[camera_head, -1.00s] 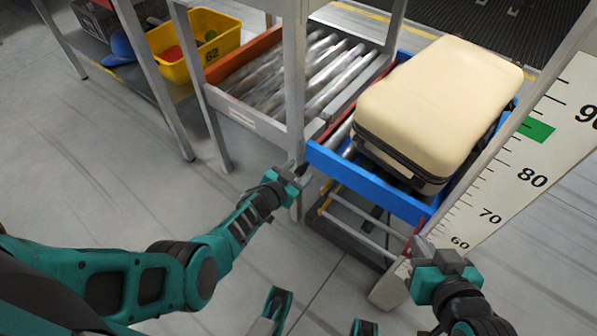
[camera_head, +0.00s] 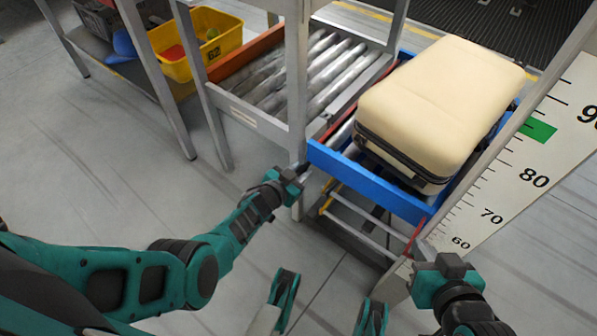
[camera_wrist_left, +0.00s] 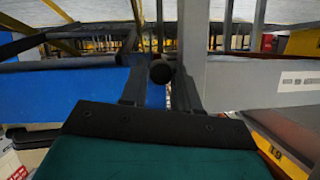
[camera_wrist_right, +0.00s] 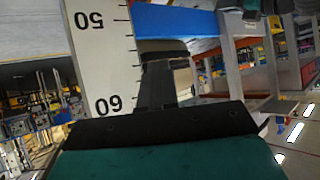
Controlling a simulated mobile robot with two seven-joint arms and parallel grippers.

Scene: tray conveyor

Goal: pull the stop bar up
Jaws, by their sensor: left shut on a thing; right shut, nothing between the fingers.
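A thin red bar (camera_head: 338,122) runs between the rollers and the blue tray; it looks like the stop bar. My left gripper (camera_head: 302,172) is at its near end, beside the grey post and the tray's left front corner. In the left wrist view the fingers (camera_wrist_left: 160,90) are shut around a dark round knob (camera_wrist_left: 160,71), seen end-on, which seems to be the bar's end. My right gripper (camera_head: 432,250) is shut and empty at the tray's right front corner, near the scale board (camera_head: 492,212). In the right wrist view its fingers (camera_wrist_right: 165,78) are together.
A cream suitcase (camera_head: 440,100) lies on the blue tray (camera_head: 375,186). Rollers (camera_head: 315,75) lie to its left, behind a grey post (camera_head: 296,80). A yellow bin (camera_head: 212,50) stands on a low shelf at upper left. The floor before the left arm is clear.

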